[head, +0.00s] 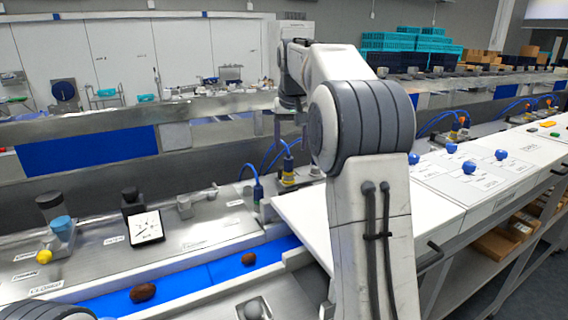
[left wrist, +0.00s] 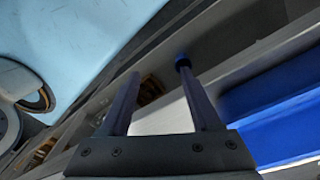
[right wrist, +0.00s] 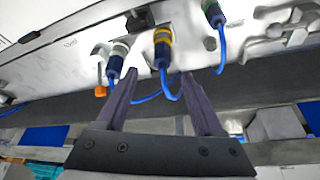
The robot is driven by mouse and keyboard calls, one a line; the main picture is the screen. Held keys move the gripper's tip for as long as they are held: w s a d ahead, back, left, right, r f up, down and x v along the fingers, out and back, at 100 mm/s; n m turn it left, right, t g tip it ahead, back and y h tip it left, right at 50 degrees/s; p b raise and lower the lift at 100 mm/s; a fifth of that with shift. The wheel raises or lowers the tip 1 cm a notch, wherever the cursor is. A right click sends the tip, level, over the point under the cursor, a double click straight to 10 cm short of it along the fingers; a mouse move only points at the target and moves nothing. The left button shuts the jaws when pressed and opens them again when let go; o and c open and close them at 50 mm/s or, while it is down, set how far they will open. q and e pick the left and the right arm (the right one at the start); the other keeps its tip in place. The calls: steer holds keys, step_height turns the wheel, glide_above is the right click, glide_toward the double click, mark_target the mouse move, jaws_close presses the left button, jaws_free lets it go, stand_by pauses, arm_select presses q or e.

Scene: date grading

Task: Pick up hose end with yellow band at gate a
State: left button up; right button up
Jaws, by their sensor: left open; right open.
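The hose end with the yellow band (right wrist: 162,45) sits on the steel panel in the right wrist view, its blue hose curving away. It also shows in the head view (head: 287,167), left of my right arm. My right gripper (right wrist: 160,79) is open and empty; the yellow-banded end lies beyond and between its fingertips, apparently not gripped. A white-banded hose end (right wrist: 117,56) and a green-banded one (right wrist: 213,14) stand on either side. The gate's label is not readable. My left gripper (left wrist: 159,68) is open and empty, away from the hoses.
A blue belt (head: 200,279) carrying brown dates (head: 143,293) runs along the front left. An orange-tipped fitting (right wrist: 100,90) is close to my right gripper's left finger. A white board with blue knobs (head: 468,168) lies right.

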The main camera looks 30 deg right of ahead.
mark_target(288, 166)
steer(key=x, duration=0.4)
steer(key=shift+f, duration=0.1)
steer(key=p+x, duration=0.2)
steer(key=x, duration=0.2)
steer(key=shift+a+f, duration=0.15)
steer(key=shift+f, duration=0.05)
steer(key=shift+w+f, duration=0.15)
steer(key=shift+f, duration=0.3)
jaws_close()
